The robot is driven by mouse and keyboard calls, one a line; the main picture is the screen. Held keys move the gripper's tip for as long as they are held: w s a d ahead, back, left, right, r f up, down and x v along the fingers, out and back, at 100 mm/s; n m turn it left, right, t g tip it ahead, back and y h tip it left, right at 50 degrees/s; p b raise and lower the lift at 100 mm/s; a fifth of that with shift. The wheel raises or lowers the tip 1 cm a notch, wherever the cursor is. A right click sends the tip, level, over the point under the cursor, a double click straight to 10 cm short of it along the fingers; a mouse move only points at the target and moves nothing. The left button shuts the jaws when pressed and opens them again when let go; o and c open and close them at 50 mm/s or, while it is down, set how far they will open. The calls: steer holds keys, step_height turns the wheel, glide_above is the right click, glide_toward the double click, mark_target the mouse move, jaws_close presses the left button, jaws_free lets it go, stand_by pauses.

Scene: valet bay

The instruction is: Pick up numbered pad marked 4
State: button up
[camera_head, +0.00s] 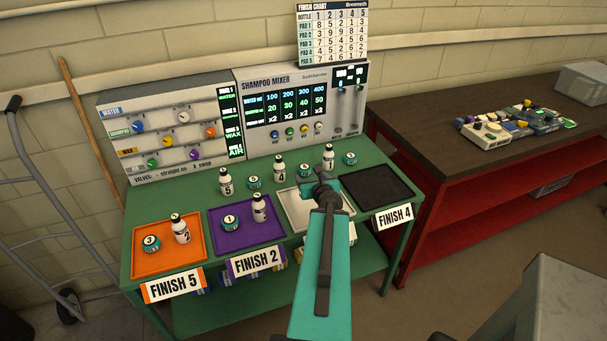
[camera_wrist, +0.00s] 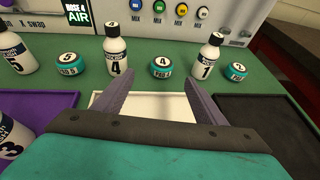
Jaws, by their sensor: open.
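The pad marked 4 (camera_wrist: 162,67) is a short round teal puck with a white top. It stands on the green bench between the bottle marked 4 (camera_wrist: 115,52) and the bottle marked 1 (camera_wrist: 207,55); the head view shows it too (camera_head: 305,169), its number too small to read there. My gripper (camera_wrist: 158,78) is open and empty, its two dark fingers spread above the white tray (camera_wrist: 150,107). The pad shows beyond and between the fingertips, apart from them. In the head view my gripper (camera_head: 322,180) is above the back of the white tray, partly hidden by my arm.
Pads marked 5 (camera_wrist: 68,64) and 2 (camera_wrist: 237,72) and the bottle marked 5 (camera_head: 226,182) share the row. The shampoo mixer (camera_head: 300,105) stands behind. Orange (camera_head: 185,261) and purple (camera_head: 240,242) trays each hold a pad and bottle; the black tray (camera_head: 378,187) is empty.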

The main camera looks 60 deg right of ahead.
mark_target(305, 170)
steer(key=shift+w+f, duration=0.15)
steer(key=shift+f, duration=0.1)
steer(key=shift+r, duration=0.1)
steer(key=shift+d+f+b, duration=0.15)
steer(key=shift+f+b, duration=0.05)
steer(key=shift+b, duration=0.2)
steer(key=b+x, duration=0.2)
steer(key=b, duration=0.3)
steer(key=shift+w+d+f, duration=0.15)
steer(key=shift+d, duration=0.05)
steer(key=shift+w+d, duration=0.3)
steer(key=shift+d, duration=0.05)
steer(key=shift+b+x, duration=0.5)
steer(key=shift+x, duration=1.85)
steer(key=shift+d+f, duration=0.1)
steer(key=shift+d, duration=0.05)
